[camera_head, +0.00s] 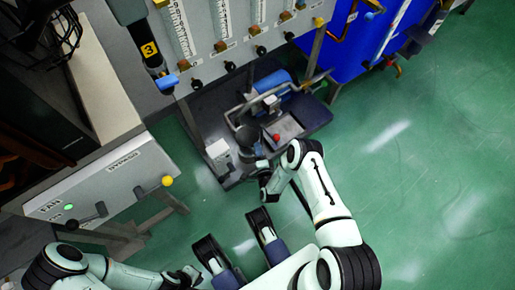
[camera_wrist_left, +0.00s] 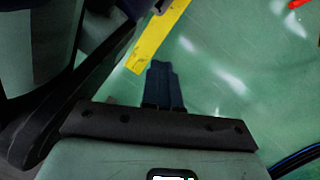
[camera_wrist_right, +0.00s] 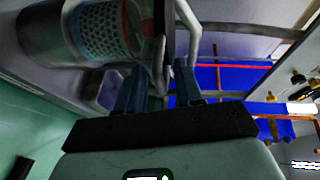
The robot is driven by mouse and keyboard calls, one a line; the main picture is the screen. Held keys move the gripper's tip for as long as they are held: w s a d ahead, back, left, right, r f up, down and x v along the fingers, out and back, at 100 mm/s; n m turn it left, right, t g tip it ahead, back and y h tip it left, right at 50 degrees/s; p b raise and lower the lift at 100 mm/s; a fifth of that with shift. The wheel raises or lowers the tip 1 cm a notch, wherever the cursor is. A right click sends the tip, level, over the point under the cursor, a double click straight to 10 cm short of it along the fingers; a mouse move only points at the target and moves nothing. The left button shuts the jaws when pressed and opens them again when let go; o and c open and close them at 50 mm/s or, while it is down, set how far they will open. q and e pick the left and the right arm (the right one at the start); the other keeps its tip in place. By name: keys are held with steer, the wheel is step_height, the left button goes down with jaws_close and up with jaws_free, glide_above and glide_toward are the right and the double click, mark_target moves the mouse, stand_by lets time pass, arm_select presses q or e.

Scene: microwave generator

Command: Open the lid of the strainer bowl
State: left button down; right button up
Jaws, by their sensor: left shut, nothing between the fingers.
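The strainer bowl (camera_wrist_right: 55,35) shows in the right wrist view at the upper left as a grey metal cylinder with a perforated mesh section (camera_wrist_right: 102,30). A dark round edge (camera_wrist_right: 168,25), which may be the lid, stands beside the mesh. A bent grey bar (camera_wrist_right: 158,62) comes down from there between the fingers of my right gripper (camera_wrist_right: 160,88). Those fingers are apart; I cannot tell if they touch the bar. In the head view my right gripper (camera_head: 263,175) is just below the bowl (camera_head: 249,136). My left gripper (camera_head: 190,274) is shut and empty, low at the left; its closed fingers (camera_wrist_left: 162,85) show in the left wrist view.
A grey panel with gauges (camera_head: 215,35) stands behind. A fan control box (camera_head: 110,185) is at left. Green floor (camera_head: 420,190) is free at right.

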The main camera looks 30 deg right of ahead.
steer(key=shift+s, duration=0.1)
jaws_close()
